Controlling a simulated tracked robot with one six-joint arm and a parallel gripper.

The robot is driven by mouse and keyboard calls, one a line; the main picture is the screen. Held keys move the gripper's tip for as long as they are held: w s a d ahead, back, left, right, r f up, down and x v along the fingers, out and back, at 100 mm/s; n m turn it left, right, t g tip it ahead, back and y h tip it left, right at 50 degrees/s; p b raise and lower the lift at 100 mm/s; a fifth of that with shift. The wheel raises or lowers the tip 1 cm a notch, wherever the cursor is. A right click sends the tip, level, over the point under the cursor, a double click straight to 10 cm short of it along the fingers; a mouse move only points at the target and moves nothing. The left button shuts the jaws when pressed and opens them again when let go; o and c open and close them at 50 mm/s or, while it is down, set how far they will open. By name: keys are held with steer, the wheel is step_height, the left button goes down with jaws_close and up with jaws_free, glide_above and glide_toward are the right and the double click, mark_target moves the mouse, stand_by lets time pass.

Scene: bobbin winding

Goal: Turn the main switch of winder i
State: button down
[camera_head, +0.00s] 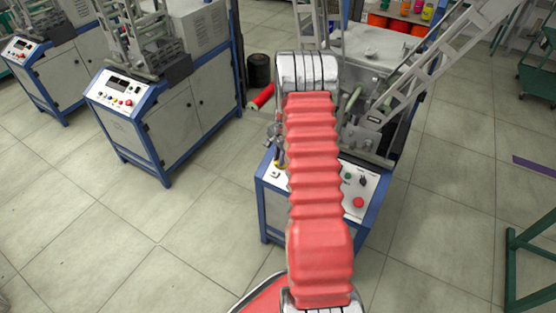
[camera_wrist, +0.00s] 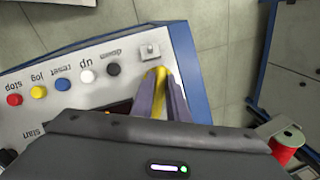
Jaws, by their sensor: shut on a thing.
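Winder i's control panel (camera_wrist: 105,83) fills the upper left of the wrist view, its labels upside down. In the wrist view my gripper (camera_wrist: 158,78) is at the panel's right end, its two grey fingers close together with a yellow part between them. I take this part for the main switch (camera_wrist: 157,73); the fingers hide most of it, so its turn angle cannot be told. A small grey square fitting (camera_wrist: 150,51) is just beyond the fingertips. In the head view my red arm covers the middle of the winder (camera_head: 270,212), and the gripper (camera_head: 281,163) shows only partly.
Red, yellow, blue, white and black buttons (camera_wrist: 113,69) line the panel. A red knob (camera_head: 358,203) is on its right part. Other winders (camera_head: 150,130) stand at left. A red spool (camera_wrist: 285,150) is at the wrist view's lower right.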

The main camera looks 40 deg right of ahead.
steer(key=n+g, duration=0.1)
steer(key=n, duration=0.1)
steer(key=n+g, duration=0.1)
steer(key=n, duration=0.2)
steer(key=shift+s+d+f, duration=0.1)
steer(key=shift+d+f, duration=0.05)
steer(key=n+g, duration=0.1)
steer(key=n, duration=0.1)
steer(key=n+h, duration=0.1)
steer(key=n, duration=0.1)
steer(key=shift+n+g, duration=0.4)
steer(key=c, duration=2)
jaws_free()
steer(key=shift+o, duration=1.4)
steer(key=shift+w+h, duration=0.2)
steer(key=shift+h, duration=0.1)
